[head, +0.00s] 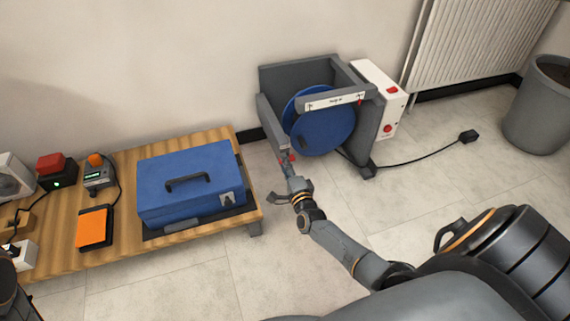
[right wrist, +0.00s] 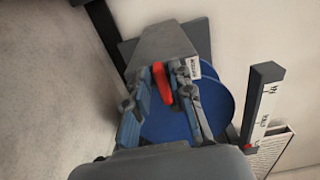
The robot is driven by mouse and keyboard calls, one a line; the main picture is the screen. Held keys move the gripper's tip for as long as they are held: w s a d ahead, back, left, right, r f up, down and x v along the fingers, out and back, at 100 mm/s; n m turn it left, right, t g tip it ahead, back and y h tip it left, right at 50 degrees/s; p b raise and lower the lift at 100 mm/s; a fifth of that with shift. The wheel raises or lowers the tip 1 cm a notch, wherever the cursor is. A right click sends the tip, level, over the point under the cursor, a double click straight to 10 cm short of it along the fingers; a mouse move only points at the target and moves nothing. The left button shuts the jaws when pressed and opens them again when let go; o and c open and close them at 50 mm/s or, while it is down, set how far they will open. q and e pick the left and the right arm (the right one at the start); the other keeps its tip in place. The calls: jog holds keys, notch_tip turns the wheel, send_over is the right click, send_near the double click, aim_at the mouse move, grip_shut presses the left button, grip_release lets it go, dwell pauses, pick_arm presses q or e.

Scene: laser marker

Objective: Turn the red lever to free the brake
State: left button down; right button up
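The red lever (right wrist: 162,83) sits on the front face of a grey frame that holds a blue round drum. In the head view the red lever (head: 287,158) shows small at the frame's front left post. My right gripper (right wrist: 166,108) is open, with one finger on each side of the lever. Whether either finger touches it I cannot tell. In the head view my right gripper (head: 289,172) reaches up to the post from below, partly covering the lever. My left gripper is not in view.
The blue drum (head: 322,130) stands in the grey frame (head: 300,73), beside a white box with red buttons (head: 389,105). A black cable runs right across the floor. A wooden table (head: 130,162) with a blue case (head: 192,180) stands left. A bin (head: 540,105) stands far right.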

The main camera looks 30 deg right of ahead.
jog(key=shift+o, duration=1.1)
jog(key=v, duration=1.2)
